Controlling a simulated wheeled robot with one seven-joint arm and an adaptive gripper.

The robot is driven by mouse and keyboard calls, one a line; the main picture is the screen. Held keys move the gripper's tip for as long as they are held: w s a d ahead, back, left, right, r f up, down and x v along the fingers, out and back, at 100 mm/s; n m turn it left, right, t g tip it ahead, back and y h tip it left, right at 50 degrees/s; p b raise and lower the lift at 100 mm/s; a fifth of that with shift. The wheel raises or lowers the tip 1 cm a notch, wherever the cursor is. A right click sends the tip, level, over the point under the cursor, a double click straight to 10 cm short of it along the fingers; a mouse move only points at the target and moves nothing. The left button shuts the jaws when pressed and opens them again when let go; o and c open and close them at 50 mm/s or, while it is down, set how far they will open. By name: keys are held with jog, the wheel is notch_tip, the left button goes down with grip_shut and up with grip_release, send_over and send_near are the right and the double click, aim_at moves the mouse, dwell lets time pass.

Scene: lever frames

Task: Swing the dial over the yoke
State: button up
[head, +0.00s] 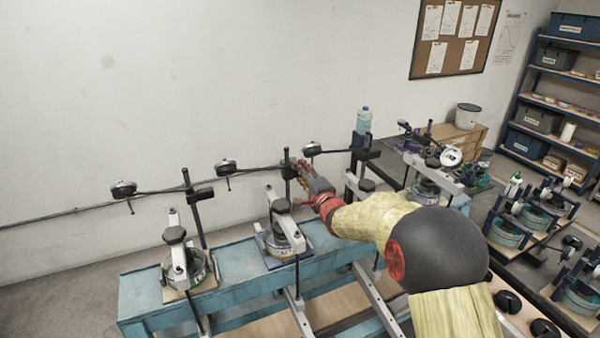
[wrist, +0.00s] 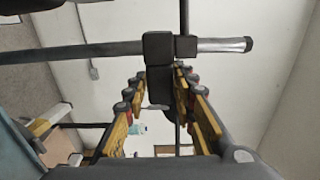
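Several dials with dark round bodies show in the head view: one at the left (head: 123,189), one in the middle (head: 226,165) and one at the right (head: 312,149). They sit on thin horizontal rods clamped to upright posts. My gripper (head: 302,172) is at a black post (head: 287,165) between the middle and right dials. In the wrist view, the fingers of my gripper (wrist: 158,90) are apart, on either side of a dark clamp block (wrist: 158,50) on a rod (wrist: 90,52). I cannot tell whether they touch it. Which part is the yoke is unclear; pale lever frames (head: 284,225) stand below.
The lever frames stand on a blue bench (head: 240,262). A bottle (head: 363,121) and a white bucket (head: 467,116) are behind at the right. More apparatus (head: 505,230) stands at the right, by a shelf (head: 545,100). Open wall lies behind the rods.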

grip_shut()
dwell(0.4)
jog(key=shift+w+y+p, duration=0.1)
jog(key=shift+y+p, duration=0.2)
jog(key=shift+p, duration=0.2)
jog(key=n+g+y+p, duration=0.1)
jog(key=p, duration=0.1)
jog(key=w+n+g+y+p, duration=0.1)
jog(key=y+p, duration=0.1)
jog(key=shift+a+r+n, duration=0.1)
jog(key=shift+a+n, duration=0.05)
jog(key=shift+n, duration=0.25)
jog(key=shift+w+a+f+n+g+y+p, duration=0.15)
jog(key=shift+a+n+g+y+p, duration=0.1)
jog(key=shift+n+g+y+p, duration=0.55)
jog(key=shift+w+a+n+g+y+p, duration=0.2)
jog(key=shift+n+g+y+p, duration=0.4)
jog(key=shift+g+y+p, duration=0.35)
jog(key=shift+w+a+f+n+g+y+p, duration=0.1)
jog(key=shift+a+n+g+y+p, duration=0.15)
jog(key=shift+n+g+y+p, duration=0.6)
jog(key=shift+a+g+p, duration=0.1)
jog(key=shift+g+p, duration=0.2)
jog(key=shift+o, duration=2.4)
grip_release()
jog(key=shift+r, duration=0.1)
